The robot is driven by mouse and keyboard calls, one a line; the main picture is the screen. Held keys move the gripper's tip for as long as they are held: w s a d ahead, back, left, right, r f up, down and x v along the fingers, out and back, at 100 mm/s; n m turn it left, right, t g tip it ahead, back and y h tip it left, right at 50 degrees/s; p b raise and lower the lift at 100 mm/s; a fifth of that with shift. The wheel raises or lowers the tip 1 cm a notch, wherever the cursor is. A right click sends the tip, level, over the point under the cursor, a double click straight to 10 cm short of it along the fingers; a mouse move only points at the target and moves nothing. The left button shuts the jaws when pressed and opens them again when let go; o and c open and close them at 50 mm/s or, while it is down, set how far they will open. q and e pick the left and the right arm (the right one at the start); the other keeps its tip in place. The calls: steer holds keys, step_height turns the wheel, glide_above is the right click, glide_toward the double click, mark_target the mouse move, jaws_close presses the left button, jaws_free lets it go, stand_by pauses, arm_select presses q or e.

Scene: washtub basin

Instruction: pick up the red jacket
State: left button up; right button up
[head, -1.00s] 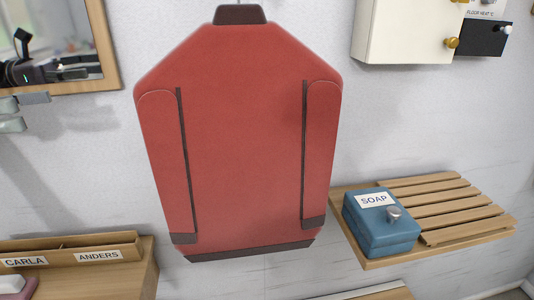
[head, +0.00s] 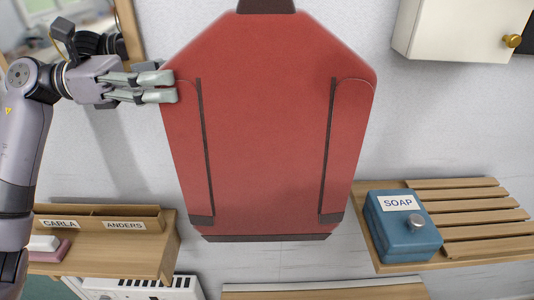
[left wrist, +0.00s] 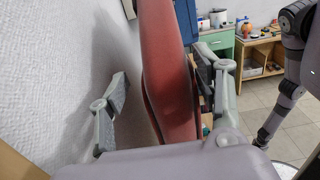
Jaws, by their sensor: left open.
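The red jacket (head: 268,130) hangs flat against the wall in the middle of the head view, with a dark collar, cuffs and hem. My left gripper (head: 176,87) is at the jacket's upper left shoulder edge, its fingers pointing right. In the left wrist view the jacket (left wrist: 167,75) shows edge-on between the two open fingers (left wrist: 165,90), one finger on the wall side and one on the room side. The fingers stand apart and are not closed on the cloth. The right gripper is not in view.
A slatted wooden shelf (head: 470,212) with a blue soap box (head: 402,232) is at the right. A white cabinet (head: 450,30) hangs at upper right. A wooden shelf with name labels (head: 110,250) is at lower left. The wall (left wrist: 50,70) is close beside the gripper.

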mark_target(198, 78)
arm_select(q)
steer(key=d+p, duration=0.1)
steer(key=d, duration=0.1)
steer(key=d+p, duration=0.1)
steer(key=d, duration=0.1)
steer(key=shift+s+d+p, duration=0.1)
steer(key=shift+s+p, duration=0.25)
steer(key=shift+d+f, duration=0.15)
steer(key=shift+d, duration=0.4)
steer(key=shift+a, duration=0.1)
steer(key=shift+c, duration=1.3)
steer(key=c, duration=0.9)
jaws_close()
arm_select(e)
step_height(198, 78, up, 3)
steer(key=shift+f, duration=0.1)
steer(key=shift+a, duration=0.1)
